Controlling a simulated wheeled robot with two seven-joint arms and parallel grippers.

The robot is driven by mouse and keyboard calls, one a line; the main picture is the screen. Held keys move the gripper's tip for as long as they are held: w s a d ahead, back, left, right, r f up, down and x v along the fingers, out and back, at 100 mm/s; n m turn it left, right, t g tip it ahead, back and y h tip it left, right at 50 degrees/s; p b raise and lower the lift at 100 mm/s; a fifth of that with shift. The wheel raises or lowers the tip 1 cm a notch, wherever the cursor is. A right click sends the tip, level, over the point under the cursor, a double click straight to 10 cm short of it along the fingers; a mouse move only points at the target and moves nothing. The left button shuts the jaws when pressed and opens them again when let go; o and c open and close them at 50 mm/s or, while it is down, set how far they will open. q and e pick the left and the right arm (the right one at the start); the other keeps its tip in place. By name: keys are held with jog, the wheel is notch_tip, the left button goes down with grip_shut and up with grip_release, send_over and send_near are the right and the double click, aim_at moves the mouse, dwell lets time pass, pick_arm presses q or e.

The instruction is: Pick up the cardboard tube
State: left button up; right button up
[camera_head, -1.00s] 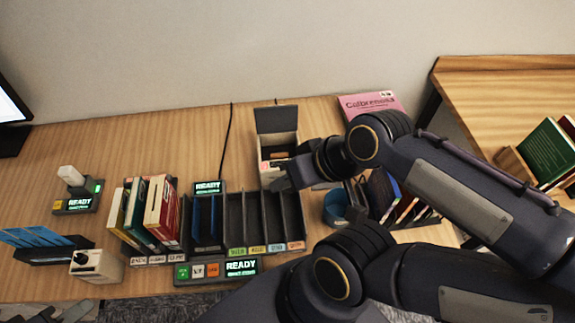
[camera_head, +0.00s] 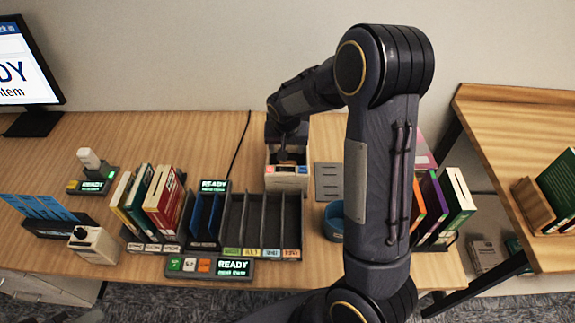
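I cannot make out a cardboard tube for certain in this view. My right arm rises from the bottom, bends at the top and reaches down-left to a small pale box (camera_head: 287,180) at the back middle of the desk. My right gripper (camera_head: 286,160) points down at the box's open top. Its fingers are small and dark there, so I cannot tell whether they are open or hold anything. The box's inside is mostly hidden by the gripper. My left gripper is not clearly in view.
A dark divided sorter (camera_head: 262,226) stands in front of the box, with upright books (camera_head: 163,200) to its left. A blue round container (camera_head: 334,222) and a flat grey panel (camera_head: 329,182) lie to the right. A monitor (camera_head: 25,70) stands at the far left.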

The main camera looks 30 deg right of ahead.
aim_at(288, 163)
jog(key=b+x, duration=0.1)
jog(key=x, duration=0.2)
jog(key=shift+f, duration=0.15)
jog(key=b+x, duration=0.2)
jog(key=x, duration=0.3)
jog(key=shift+d+f+b, duration=0.15)
jog(key=shift+f+b, duration=0.05)
jog(key=shift+b, duration=0.2)
jog(key=shift+s+r, duration=0.1)
jog(key=c, duration=0.7)
